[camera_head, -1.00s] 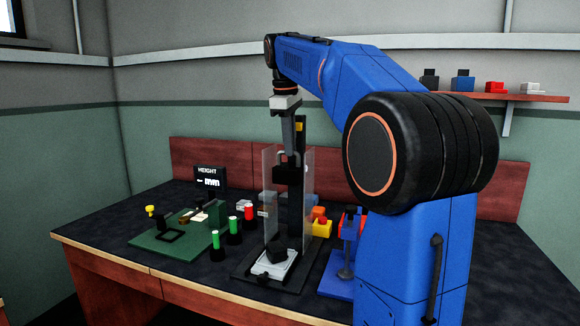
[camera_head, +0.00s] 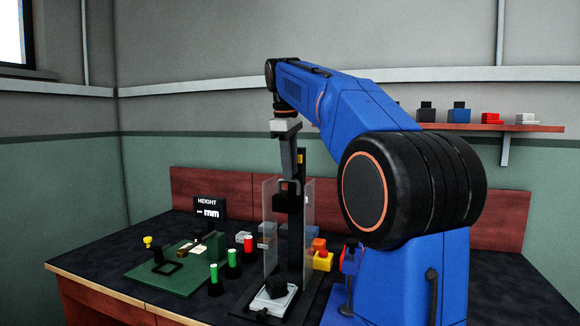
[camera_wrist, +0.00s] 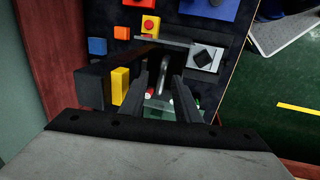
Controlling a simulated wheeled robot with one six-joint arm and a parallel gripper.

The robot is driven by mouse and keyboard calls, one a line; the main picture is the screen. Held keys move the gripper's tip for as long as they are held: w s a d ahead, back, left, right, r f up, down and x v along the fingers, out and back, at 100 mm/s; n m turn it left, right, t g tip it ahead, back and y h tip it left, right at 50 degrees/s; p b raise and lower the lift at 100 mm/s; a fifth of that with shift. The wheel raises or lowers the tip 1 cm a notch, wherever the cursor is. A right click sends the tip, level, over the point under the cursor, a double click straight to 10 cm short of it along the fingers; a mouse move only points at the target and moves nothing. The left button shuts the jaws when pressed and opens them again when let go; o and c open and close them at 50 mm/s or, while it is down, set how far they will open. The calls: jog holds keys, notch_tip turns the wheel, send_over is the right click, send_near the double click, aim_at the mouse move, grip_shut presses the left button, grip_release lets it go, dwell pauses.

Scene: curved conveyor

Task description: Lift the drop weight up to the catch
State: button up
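The drop weight (camera_head: 288,201) is a black block with a dark handle on top. It hangs on the black upright of the tester, between clear side guards, well above the dark piece on the pale base plate (camera_head: 273,297). My gripper (camera_head: 290,180) points down from above with its fingers at the handle and appears shut on it. In the wrist view a grey bar of the handle (camera_wrist: 167,76) shows between the two fingers; the weight's body is mostly hidden. A yellow part, likely the catch (camera_head: 299,158), sits on the upright above the weight; it may also be the yellow block in the wrist view (camera_wrist: 120,86).
A HEIGHT display (camera_head: 207,207) stands at the back left, showing a dash. A green board (camera_head: 175,273) lies at the left, with green and red cylinders (camera_head: 248,242) near it. Orange and yellow blocks (camera_head: 322,260) and a blue stand are close on the right. A shelf is behind.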

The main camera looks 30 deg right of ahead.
jog(key=shift+r, duration=0.1)
notch_tip(320, 180, up, 11)
jog(key=s+a, duration=0.1)
jog(key=a, duration=0.1)
jog(key=shift+s+r, duration=0.2)
jog(key=shift+s, duration=0.05)
dwell(0.6)
jog(key=s+a+f+m+t, duration=0.1)
jog(key=s+a+f, duration=0.3)
jog(key=s+f, duration=0.5)
jog(key=s+a+f+m+t+y, duration=0.1)
jog(key=s+a+f+m, duration=0.3)
jog(key=s+f, duration=0.6)
jog(key=s+a+f+m+t, duration=0.1)
jog(key=s+a+f, duration=0.5)
jog(key=f, duration=2.2)
jog(key=s+m, duration=0.1)
jog(key=s, duration=0.2)
jog(key=shift+s+m+y, duration=0.3)
jog(key=shift+s+y, duration=0.1)
